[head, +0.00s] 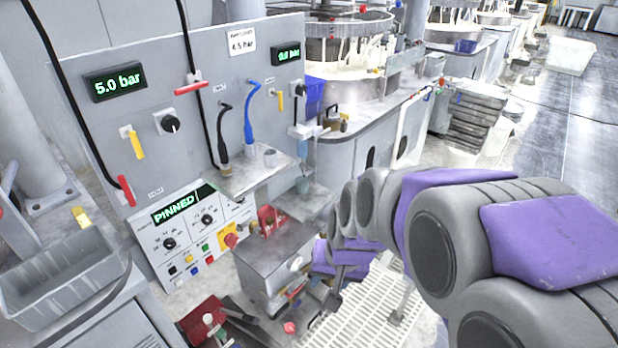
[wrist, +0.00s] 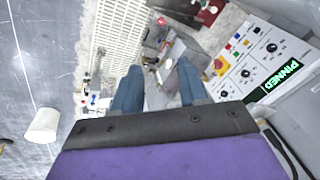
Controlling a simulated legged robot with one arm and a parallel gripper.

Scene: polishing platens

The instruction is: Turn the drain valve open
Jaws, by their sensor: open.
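My gripper (wrist: 158,68) shows in the wrist view as two blue fingers standing apart, with nothing held between them. In the head view my arm reaches in from the right, and its end is beside a grey metal box (head: 270,268). Small pipe fittings with red parts (head: 296,288) sit low on the box's right side, close to my gripper. Beyond the fingertips in the wrist view are small, blurred metal fittings (wrist: 150,60). I cannot tell for certain which fitting is the drain valve, or how its handle is turned.
A control panel (head: 187,238) reading PINNED stands behind the box; it also shows in the wrist view (wrist: 262,60). A white grating (head: 350,318) covers the floor. A grey bin (head: 60,275) stands at left. A white cup-like container (wrist: 42,126) lies at the wrist view's left.

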